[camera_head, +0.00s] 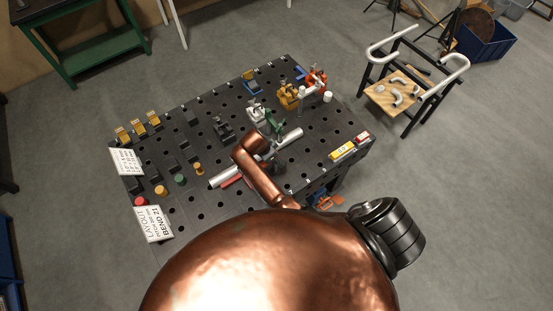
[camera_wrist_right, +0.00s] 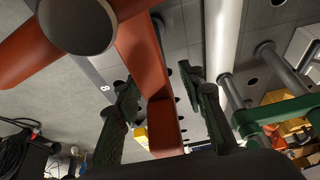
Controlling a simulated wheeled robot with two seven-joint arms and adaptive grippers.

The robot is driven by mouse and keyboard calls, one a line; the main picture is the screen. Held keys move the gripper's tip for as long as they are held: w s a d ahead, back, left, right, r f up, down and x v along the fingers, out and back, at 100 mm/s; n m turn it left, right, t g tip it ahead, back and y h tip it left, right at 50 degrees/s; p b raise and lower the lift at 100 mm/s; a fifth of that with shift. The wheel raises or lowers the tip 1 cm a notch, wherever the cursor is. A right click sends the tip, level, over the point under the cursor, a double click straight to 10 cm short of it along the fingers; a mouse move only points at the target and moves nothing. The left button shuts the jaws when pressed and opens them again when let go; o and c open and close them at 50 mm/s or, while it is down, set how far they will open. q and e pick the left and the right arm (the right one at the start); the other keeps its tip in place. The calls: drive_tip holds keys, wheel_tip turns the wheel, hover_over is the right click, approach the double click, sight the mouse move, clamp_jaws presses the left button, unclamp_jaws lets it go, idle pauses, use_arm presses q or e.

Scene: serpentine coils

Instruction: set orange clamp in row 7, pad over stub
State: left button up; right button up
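A red-orange clamp (camera_wrist_right: 165,120) fills the near part of the right wrist view, with a dark grey round end (camera_wrist_right: 75,25) at its upper left. Its bar runs between the two dark fingers of my right gripper (camera_wrist_right: 160,85). The left finger looks close against the bar and a narrow gap shows at the right finger; contact is unclear. In the head view a red bar (camera_head: 232,181) shows beside the pale tube (camera_head: 225,175); my copper forearm hides most of the gripper. The tube also shows in the right wrist view (camera_wrist_right: 221,45). My left gripper is not visible.
On the perforated table (camera_head: 200,215), a green clamp (camera_head: 273,122), a grey clamp (camera_head: 256,110) and a dark block (camera_head: 223,130) stand near the tube. Yellow-orange (camera_head: 289,95) and red-orange (camera_head: 316,80) fixtures stand behind. A yellow box (camera_head: 342,150) lies near the right edge.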

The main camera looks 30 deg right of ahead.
drive_tip(key=v, duration=0.6)
drive_tip(key=shift+a+r, duration=0.2)
drive_tip(key=shift+r, duration=0.15)
drive_tip(key=shift+a+r, duration=0.1)
drive_tip(key=shift+r, duration=0.3)
